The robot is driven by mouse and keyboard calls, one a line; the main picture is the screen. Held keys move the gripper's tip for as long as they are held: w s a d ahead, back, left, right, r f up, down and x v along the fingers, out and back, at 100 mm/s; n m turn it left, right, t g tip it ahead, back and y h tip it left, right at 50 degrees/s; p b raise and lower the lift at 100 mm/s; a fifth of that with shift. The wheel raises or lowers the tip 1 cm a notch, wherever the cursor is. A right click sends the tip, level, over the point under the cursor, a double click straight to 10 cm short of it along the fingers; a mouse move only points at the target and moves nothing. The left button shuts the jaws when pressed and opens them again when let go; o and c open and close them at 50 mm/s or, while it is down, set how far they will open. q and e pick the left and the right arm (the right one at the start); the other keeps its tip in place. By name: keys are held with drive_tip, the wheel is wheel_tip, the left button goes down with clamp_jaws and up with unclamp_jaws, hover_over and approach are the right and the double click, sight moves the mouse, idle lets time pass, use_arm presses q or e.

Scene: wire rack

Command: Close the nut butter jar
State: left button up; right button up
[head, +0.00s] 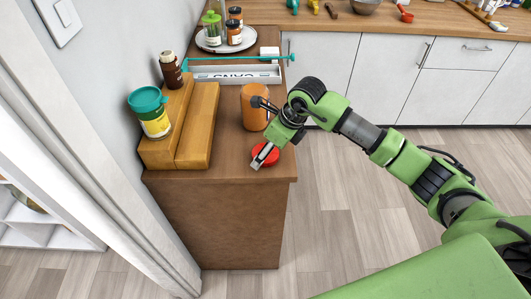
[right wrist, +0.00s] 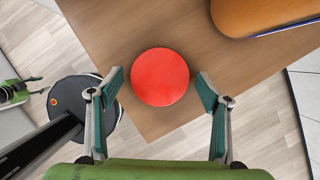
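The nut butter jar (head: 253,108) looks like an orange-brown cylinder standing upright on the brown wooden counter. Part of it is hidden behind my right gripper, and no lid is visible on it. Its side also shows at the top right of the right wrist view (right wrist: 255,14). A round red lid (right wrist: 160,77) lies flat on the counter near its front edge, apart from the jar; it also shows in the head view (head: 270,154). My right gripper (right wrist: 159,88) is open and empty, with its fingers on either side of the lid in the picture. My left gripper is not in view.
A stepped wooden shelf (head: 198,125) with a teal-lidded yellow jar (head: 152,112) and a dark bottle (head: 171,70) stands left. Behind are a white crate (head: 235,74) and a plate (head: 211,47) with jars. The counter edge is close to the lid.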

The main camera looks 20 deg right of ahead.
drive_tip(key=c, duration=0.4)
drive_tip(key=shift+c, duration=0.2)
drive_tip(key=shift+r, duration=0.1)
drive_tip(key=shift+r+b, duration=1.05)
drive_tip(key=shift+r, duration=0.15)
drive_tip(key=s+d+r+b, duration=0.2)
drive_tip(key=s+r+b, duration=0.2)
drive_tip(key=s+r, duration=0.6)
drive_tip(key=s, duration=0.4)
drive_tip(key=shift+r, duration=0.25)
drive_tip(key=shift+d, duration=0.1)
